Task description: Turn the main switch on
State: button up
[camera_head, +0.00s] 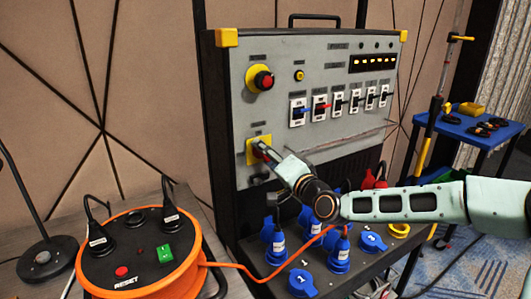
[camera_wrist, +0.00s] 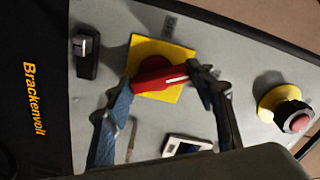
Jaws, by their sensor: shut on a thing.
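The main switch (camera_wrist: 160,78) is a red rotary handle with a white mark, on a yellow square plate. In the wrist view the handle lies between the two fingers of my gripper (camera_wrist: 162,84), which are shut on it. The handle is tilted slightly in that view. In the head view the yellow plate (camera_head: 251,151) shows on the left of the grey panel, and my gripper (camera_head: 264,152) is at it, covering most of the handle.
A red emergency button on yellow (camera_head: 262,79) sits above the switch. A row of breakers (camera_head: 340,104) is to its right. Blue sockets (camera_head: 302,283) are below. An orange cable reel (camera_head: 140,262) stands at the front left, and a blue tool table (camera_head: 465,130) at the right.

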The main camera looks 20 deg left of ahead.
jog(key=m, duration=0.5)
jog(key=shift+d+m, duration=0.1)
jog(key=shift+m, duration=0.6)
jog(key=o, duration=1.2)
jog(key=shift+c, duration=0.2)
jog(key=v, duration=1.2)
